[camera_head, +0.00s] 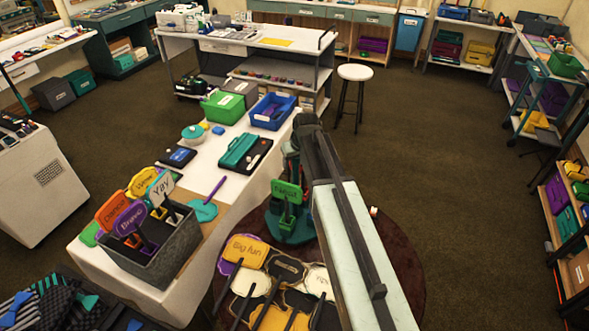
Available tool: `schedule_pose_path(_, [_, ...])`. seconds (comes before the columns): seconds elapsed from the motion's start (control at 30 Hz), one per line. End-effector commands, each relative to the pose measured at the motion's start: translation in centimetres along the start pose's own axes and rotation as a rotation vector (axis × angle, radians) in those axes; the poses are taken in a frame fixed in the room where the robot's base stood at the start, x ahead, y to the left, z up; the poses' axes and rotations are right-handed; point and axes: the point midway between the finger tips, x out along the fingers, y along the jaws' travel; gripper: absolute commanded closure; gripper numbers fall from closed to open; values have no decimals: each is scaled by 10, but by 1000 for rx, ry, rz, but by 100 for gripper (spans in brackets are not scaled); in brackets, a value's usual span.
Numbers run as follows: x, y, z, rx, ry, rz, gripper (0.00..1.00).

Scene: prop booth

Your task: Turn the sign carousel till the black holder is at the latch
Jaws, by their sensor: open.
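The sign carousel (293,232) looks like a round teal stand beside the white table, partly covered by my arm. Teal and dark parts rise behind that sign. I cannot make out which holder is black, or the latch. My arm reaches up the picture from the lower right, and its dark far end is above and right of the carousel. My gripper's fingers are not visible, so I cannot tell whether they touch the carousel.
A grey box (150,262) of upright signs stands on the white table (232,160). Several more signs, including an orange one (246,250), fan out low in front of the carousel. A white stool (355,72) stands behind. Open brown floor (450,170) lies to the right.

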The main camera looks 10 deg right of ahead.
Motion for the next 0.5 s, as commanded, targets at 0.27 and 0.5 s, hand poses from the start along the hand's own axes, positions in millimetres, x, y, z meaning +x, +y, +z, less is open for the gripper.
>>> schedule_pose_path(0.27, [-1,1,0,1,0,0,66])
schedule_pose_path(0.5, [-1,1,0,1,0,1,100])
